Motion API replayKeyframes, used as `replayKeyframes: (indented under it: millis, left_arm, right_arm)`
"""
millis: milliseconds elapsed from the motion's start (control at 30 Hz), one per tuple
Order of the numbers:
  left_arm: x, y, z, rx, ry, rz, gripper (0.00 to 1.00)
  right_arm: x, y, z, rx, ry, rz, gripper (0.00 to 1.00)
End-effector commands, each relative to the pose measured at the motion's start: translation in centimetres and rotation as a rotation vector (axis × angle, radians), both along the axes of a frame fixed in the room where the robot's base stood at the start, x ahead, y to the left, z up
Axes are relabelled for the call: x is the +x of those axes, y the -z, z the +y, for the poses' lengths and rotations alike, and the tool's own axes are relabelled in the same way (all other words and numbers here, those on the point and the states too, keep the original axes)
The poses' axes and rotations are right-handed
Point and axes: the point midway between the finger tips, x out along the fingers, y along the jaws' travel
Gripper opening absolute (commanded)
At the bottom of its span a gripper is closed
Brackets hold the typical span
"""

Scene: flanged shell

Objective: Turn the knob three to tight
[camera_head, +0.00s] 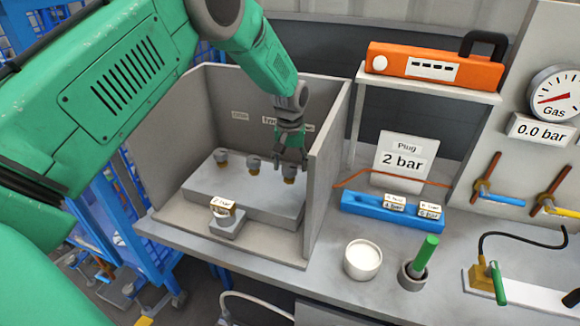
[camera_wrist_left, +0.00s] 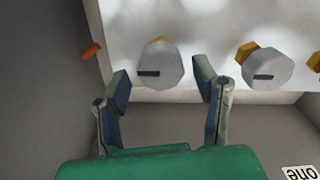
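Three grey knobs with brass-coloured parts stand in a row on a light grey block (camera_head: 235,191) inside an open-fronted box. The right-hand one, knob three (camera_head: 289,172), is just below my left gripper (camera_head: 291,163). In the left wrist view, knob three (camera_wrist_left: 160,66) is a faceted grey knob with a dark mark, in line with the gap between the fingers of my left gripper (camera_wrist_left: 161,86). The fingers are apart, with visible space around the knob; I see no contact. The middle knob (camera_wrist_left: 266,66) shows to the right. My right gripper is out of view.
The box's right wall (camera_head: 328,165) stands close beside my left gripper. Another knob-like part with a label (camera_head: 225,215) sits in front of the block. Outside are a white cup (camera_head: 362,262), a green-handled tool (camera_head: 426,253) and a gauge (camera_head: 557,95) near a 0.0 bar sign.

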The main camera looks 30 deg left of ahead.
Motion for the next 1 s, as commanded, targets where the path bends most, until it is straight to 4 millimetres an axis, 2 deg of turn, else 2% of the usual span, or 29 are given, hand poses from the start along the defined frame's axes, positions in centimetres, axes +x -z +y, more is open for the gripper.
replayKeyframes:
  millis: [367, 467, 800, 1000]
  left_arm:
    - [-0.5, -0.2, -0.1, -0.002, -0.001, 0.009, 0.57]
    - [-0.3, -1.5, -0.1, -0.001, -0.001, 0.007, 0.57]
    - [-0.2, -8.4, 0.0, -0.003, -0.001, 0.008, 0.57]
    - [-0.1, -10.9, 0.0, -0.003, -0.001, 0.010, 0.57]
  right_arm:
    - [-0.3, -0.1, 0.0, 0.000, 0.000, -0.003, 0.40]
    - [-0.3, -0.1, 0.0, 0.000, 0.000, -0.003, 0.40]
    - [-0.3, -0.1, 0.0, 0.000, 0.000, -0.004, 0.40]
    - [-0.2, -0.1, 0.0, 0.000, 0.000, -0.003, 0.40]
